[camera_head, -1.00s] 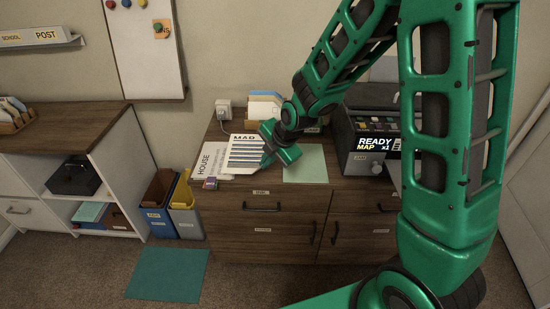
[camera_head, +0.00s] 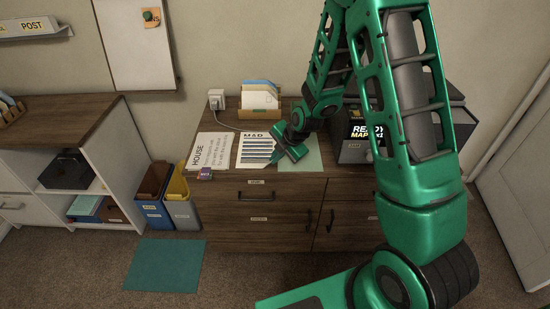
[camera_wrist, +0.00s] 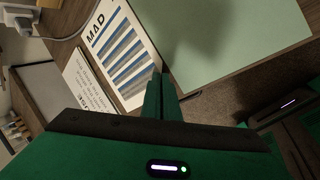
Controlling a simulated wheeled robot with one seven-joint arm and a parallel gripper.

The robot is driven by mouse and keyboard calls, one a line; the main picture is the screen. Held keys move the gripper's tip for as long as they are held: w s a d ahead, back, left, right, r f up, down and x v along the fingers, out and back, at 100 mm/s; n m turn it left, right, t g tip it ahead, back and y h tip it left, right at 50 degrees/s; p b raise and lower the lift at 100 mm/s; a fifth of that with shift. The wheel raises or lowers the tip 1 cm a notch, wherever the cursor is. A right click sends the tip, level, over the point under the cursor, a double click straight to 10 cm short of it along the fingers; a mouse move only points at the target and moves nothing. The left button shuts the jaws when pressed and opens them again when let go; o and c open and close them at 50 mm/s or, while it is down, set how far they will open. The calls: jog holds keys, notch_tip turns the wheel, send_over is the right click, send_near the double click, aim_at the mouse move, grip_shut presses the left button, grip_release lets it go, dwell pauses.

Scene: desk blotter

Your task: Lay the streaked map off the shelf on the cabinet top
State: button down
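The streaked map (camera_head: 254,150), a white sheet headed MAP with blue-grey stripes, is over the cabinet top (camera_head: 215,182), between the HOUSE sheet and a pale green sheet. It looks nearly flat; I cannot tell whether all of it touches the wood. My gripper (camera_head: 276,158) is at the map's lower right edge, pointing down. In the wrist view, the fingers (camera_wrist: 160,76) are close together at the edge of the map (camera_wrist: 122,45) and appear shut on it. The fingers hide that part of the edge.
The HOUSE sheet (camera_head: 209,150) lies left of the map, with a small dark block (camera_head: 205,174) at its front. The pale green sheet (camera_head: 303,163) is to the right. A card holder (camera_head: 260,101) stands behind; a dark READY MAP box (camera_head: 352,150) stands right. A white plug and cable are at back left.

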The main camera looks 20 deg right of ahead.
jog(key=c, duration=2.3)
grip_release()
jog(key=v, duration=1.2)
